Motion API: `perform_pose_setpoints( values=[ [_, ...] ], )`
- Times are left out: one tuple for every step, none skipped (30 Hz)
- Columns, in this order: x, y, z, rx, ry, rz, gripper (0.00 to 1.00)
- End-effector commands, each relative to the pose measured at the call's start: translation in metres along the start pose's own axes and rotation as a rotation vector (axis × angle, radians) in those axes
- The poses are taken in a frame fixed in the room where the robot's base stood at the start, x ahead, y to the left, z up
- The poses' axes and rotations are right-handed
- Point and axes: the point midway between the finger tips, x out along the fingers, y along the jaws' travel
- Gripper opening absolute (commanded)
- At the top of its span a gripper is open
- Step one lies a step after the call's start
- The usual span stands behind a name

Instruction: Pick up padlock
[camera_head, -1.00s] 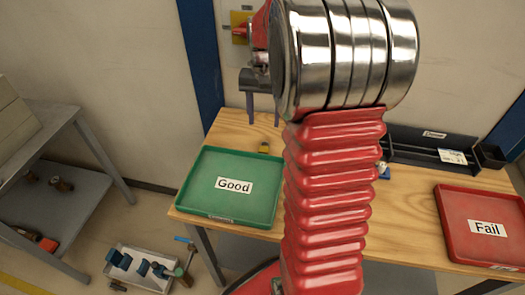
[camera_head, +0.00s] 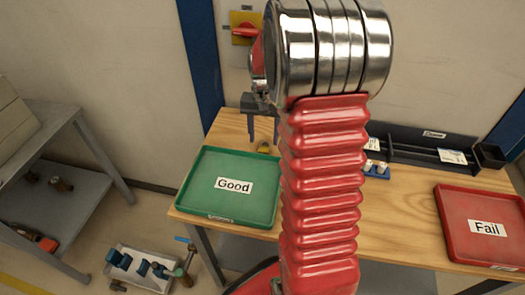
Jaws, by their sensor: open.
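A small yellow and dark object, which looks like the padlock (camera_head: 263,148), sits on the wooden table just behind the green Good tray (camera_head: 188,190). My gripper (camera_head: 263,136) points down with its two dark fingers apart and empty. In the picture its fingertips are just above the padlock, one to each side. I cannot tell how much height is left between them. My red arm covers the middle of the table.
A red Fail tray (camera_head: 450,232) stands at the right. A black organizer (camera_head: 420,139) lies at the back, with a blue item (camera_head: 376,170) beside my arm. A yellow-and-red switch (camera_head: 243,28) is on the wall. Bare wood (camera_head: 400,220) shows between arm and red tray.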

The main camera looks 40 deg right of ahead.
Motion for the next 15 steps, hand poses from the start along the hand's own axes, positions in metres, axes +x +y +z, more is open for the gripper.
perform_pose_setpoints(
  values=[
    [0.006,0.0,0.0,0.0,-0.002,0.001,0.5],
    [0.01,0.0,0.0,0.0,-0.003,0.001,0.5],
    [0.016,0.0,0.0,0.0,-0.003,0.001,0.5],
    [0.021,0.0,0.0,0.0,-0.003,0.001,0.5],
    [0.025,0.001,0.0,0.0,-0.004,0.001,0.5],
    [0.03,0.0,0.0,0.0,-0.004,0.001,0.5],
    [0.033,0.0,0.0,0.0,-0.003,0.001,0.5],
    [0.036,0.0,0.0,0.0,-0.002,0.001,0.5],
    [0.04,0.0,0.0,0.0,-0.002,0.001,0.5],
    [0.042,0.0,0.0,0.0,-0.002,0.001,0.5],
    [0.043,0.0,0.0,0.0,-0.001,0.0,0.5],
    [0.044,0.0,0.0,-0.001,0.0,0.0,0.5],
    [0.044,0.0,-0.001,-0.001,0.0,0.0,0.5],
    [0.044,0.0,-0.001,-0.001,0.0,0.0,0.5],
    [0.044,0.0,-0.001,-0.001,0.0,0.0,0.5]
  ],
)
